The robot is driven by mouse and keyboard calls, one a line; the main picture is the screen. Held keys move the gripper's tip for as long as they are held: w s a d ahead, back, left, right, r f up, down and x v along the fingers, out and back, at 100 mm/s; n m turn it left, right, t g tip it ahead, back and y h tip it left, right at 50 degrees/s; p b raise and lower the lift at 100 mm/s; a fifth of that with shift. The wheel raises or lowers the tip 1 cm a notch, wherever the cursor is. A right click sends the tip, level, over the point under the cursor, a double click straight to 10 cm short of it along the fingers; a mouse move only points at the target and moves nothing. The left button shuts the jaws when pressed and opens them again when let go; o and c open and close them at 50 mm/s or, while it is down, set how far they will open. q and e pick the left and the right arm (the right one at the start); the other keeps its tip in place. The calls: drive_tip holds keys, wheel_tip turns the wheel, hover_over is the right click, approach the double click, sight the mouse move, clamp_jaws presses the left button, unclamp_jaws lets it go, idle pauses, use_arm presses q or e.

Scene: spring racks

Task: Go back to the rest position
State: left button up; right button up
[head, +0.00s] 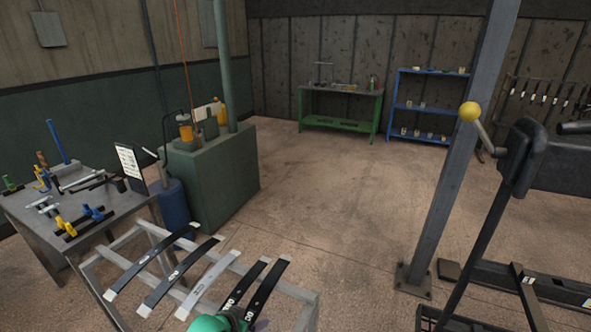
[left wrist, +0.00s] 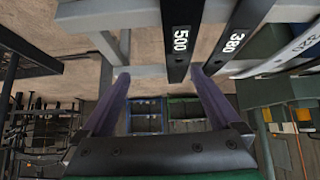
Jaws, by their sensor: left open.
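My left gripper (left wrist: 160,75) is open, with its two purple fingers spread in the left wrist view. In the head view only a green and black part of it and a bit of purple show at the bottom edge, over the near side of the spring rack (head: 309,300). Several flat springs lie across the rack, black ones (head: 152,262) and a grey one (head: 209,283). In the left wrist view, a black spring marked 500 (left wrist: 181,50) ends close to the fingertips; I cannot tell whether they touch. A spring marked 380 (left wrist: 238,42) lies beside it. My right gripper is not in view.
A metal table (head: 95,240) with clamps and tools stands at the left, beside a green cabinet (head: 215,185) and blue drum (head: 172,205). A grey post (head: 455,150) and a machine with a yellow-knobbed lever (head: 469,112) are at the right. The middle floor is clear.

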use_arm(q)
drive_tip(key=s+a+r+n+g+y, duration=0.1)
drive_tip(key=s+a+r, duration=0.15)
drive_tip(key=s, duration=0.45)
drive_tip(key=s+a+r+g+y, duration=0.1)
drive_tip(key=s+a+r+g, duration=0.15)
drive_tip(key=s, duration=0.55)
drive_tip(key=s+a+r+n+g+y, duration=0.1)
drive_tip(key=s+a+r, duration=0.1)
drive_tip(key=s+r, duration=0.35)
drive_tip(key=s+f+g+b, duration=0.1)
drive_tip(key=s+f+b, duration=0.15)
drive_tip(key=f, duration=1.35)
drive_tip(key=s+f+b, duration=0.2)
drive_tip(key=f+b, duration=0.1)
drive_tip(key=f, duration=1.2)
drive_tip(key=s+a+f+g+b, duration=0.1)
drive_tip(key=s+a+f+b, duration=0.2)
drive_tip(key=s+f, duration=1.3)
drive_tip(key=shift+f+b, duration=0.35)
drive_tip(key=shift+b, duration=0.15)
